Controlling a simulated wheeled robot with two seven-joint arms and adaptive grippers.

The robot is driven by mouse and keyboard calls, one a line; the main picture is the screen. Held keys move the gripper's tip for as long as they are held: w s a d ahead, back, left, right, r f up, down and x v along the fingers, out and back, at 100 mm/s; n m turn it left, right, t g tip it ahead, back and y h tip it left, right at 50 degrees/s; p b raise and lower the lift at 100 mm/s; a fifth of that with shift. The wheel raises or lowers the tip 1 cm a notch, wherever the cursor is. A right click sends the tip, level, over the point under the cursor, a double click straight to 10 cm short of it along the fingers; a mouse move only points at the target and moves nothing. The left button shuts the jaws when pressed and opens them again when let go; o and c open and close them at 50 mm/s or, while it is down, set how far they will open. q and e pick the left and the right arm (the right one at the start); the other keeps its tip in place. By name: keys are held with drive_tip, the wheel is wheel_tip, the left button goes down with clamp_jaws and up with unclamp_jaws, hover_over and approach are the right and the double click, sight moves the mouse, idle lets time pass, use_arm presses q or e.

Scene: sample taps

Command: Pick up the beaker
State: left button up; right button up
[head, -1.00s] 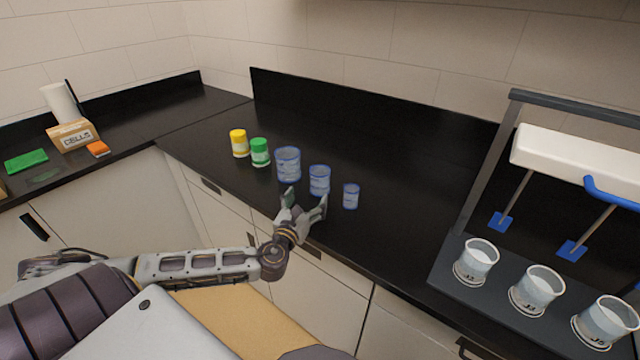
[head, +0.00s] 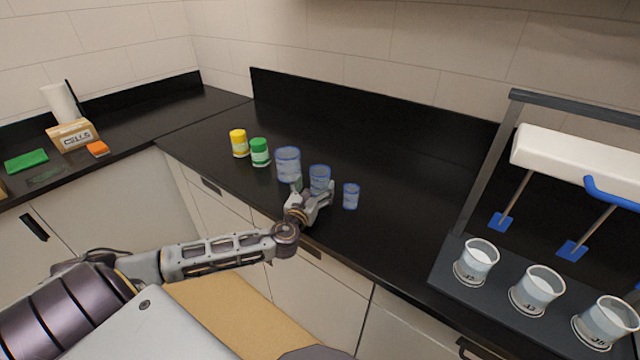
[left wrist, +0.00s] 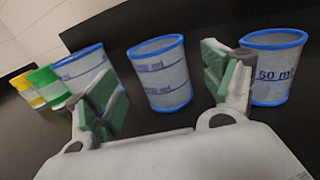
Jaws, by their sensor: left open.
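Three clear beakers with blue rims stand in a row on the black counter: a large one (head: 288,163), a middle one (head: 319,177) and a small one (head: 351,196). My left gripper (head: 314,190) is open in front of the middle beaker and hides its lower part in the head view. In the left wrist view the middle beaker (left wrist: 162,75) stands upright between the green-padded fingers of the gripper (left wrist: 160,98), beyond their tips or level with them; I cannot tell which. The small beaker (left wrist: 273,68), marked 50 ml, is just right of the right finger. My right gripper is not seen.
A yellow-lidded jar (head: 239,144) and a green-lidded jar (head: 260,153) stand left of the beakers. A rack with several filled cups (head: 476,262) is at the right. The counter (head: 400,230) between the small beaker and the rack is clear.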

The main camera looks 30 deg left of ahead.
sight(323, 172)
use_arm(q)
drive_tip(key=shift+w, duration=0.25)
idle(0.3)
drive_tip(key=shift+x, duration=2.45)
drive_tip(key=c, duration=1)
